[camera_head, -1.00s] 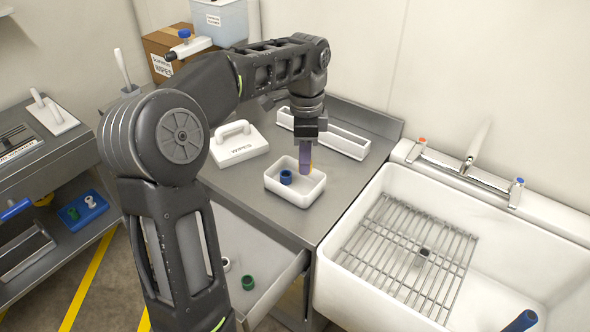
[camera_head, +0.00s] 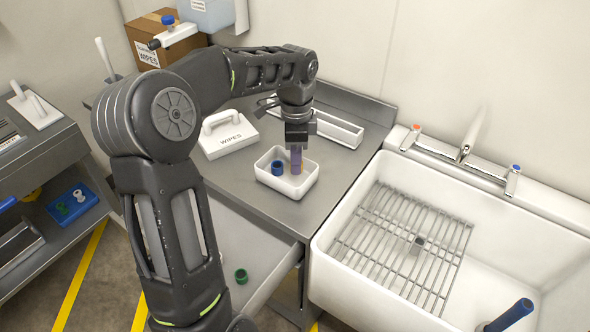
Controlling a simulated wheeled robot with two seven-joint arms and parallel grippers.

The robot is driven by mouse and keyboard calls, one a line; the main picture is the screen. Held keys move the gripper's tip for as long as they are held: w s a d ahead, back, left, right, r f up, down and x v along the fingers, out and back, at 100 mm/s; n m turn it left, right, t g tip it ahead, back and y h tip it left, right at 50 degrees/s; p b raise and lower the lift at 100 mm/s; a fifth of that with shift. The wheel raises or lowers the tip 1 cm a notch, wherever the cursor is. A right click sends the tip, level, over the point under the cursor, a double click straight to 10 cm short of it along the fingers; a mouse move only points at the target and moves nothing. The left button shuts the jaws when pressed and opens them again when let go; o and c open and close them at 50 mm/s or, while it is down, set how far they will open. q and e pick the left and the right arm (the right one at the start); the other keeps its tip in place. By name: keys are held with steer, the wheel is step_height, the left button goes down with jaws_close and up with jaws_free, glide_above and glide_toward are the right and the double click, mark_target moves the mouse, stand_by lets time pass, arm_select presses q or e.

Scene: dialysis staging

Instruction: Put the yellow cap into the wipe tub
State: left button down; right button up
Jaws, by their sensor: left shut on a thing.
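The wipe tub (camera_head: 308,184) is an open white tub on the grey counter. A blue cap (camera_head: 277,168) lies inside its left part. My left gripper (camera_head: 296,169) points down into the right part of the tub. It is shut on the yellow cap, of which only a small orange-yellow patch (camera_head: 297,167) shows between the purple-tinted fingers. I cannot tell whether the cap touches the tub floor. My right gripper is not in view.
A sink (camera_head: 495,245) with a wire rack is at right. An open drawer below holds a green cap (camera_head: 241,276).

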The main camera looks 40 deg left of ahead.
arm_select(q)
steer(key=shift+f, duration=1.9)
steer(key=shift+f, duration=0.2)
steer(key=c, duration=1.1)
jaws_free()
steer(key=shift+c, duration=0.2)
steer(key=shift+r, duration=0.1)
step_height(320, 180, up, 12)
steer(key=shift+r, duration=0.1)
